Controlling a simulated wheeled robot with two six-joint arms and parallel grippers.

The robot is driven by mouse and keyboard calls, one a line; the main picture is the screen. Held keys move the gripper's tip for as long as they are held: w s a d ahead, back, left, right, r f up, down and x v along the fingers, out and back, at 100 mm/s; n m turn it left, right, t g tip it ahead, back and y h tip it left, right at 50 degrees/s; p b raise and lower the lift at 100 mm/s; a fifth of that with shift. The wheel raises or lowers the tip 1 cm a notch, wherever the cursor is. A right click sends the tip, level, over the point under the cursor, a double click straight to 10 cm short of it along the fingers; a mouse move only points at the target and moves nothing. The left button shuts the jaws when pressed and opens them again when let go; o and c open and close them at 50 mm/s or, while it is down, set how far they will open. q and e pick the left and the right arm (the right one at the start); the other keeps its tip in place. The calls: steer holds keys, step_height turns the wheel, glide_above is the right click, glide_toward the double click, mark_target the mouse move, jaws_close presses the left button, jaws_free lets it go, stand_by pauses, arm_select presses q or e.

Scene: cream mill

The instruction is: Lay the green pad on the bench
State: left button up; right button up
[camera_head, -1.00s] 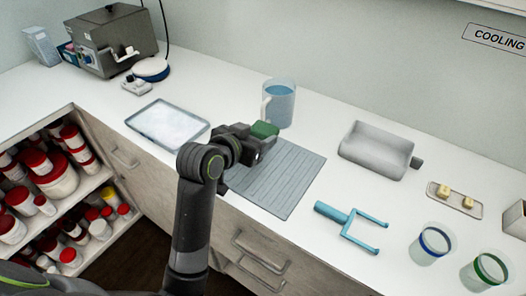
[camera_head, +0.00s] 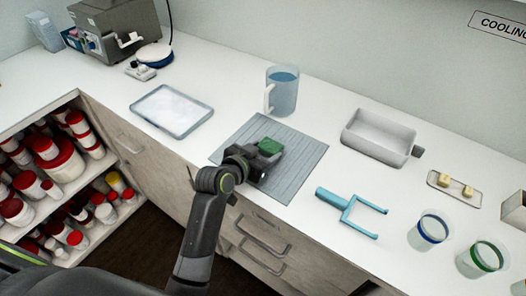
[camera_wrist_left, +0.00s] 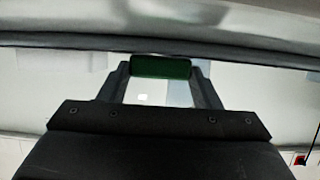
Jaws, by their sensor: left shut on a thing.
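The green pad (camera_head: 270,146) is held in my left gripper (camera_head: 262,156) over the grey ribbed mat on the bench (camera_head: 225,92). I cannot tell from the head view whether the pad touches the mat. In the left wrist view the green pad (camera_wrist_left: 161,67) spans between the two fingertips of my left gripper (camera_wrist_left: 162,76), and the fingers press on its ends. My right gripper is not in view.
The grey mat (camera_head: 300,160) lies mid-bench. A jug (camera_head: 284,90) stands behind it, a shallow tray (camera_head: 172,109) left, a grey scoop-like tray (camera_head: 380,135) right. A blue fork (camera_head: 350,210) and cups (camera_head: 430,230) lie front right. Shelves of red-lidded jars (camera_head: 60,170) stand left.

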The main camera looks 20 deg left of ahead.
arm_select(q)
steer(key=shift+f, duration=0.15)
steer(key=o, duration=0.9)
steer(key=shift+o, duration=0.2)
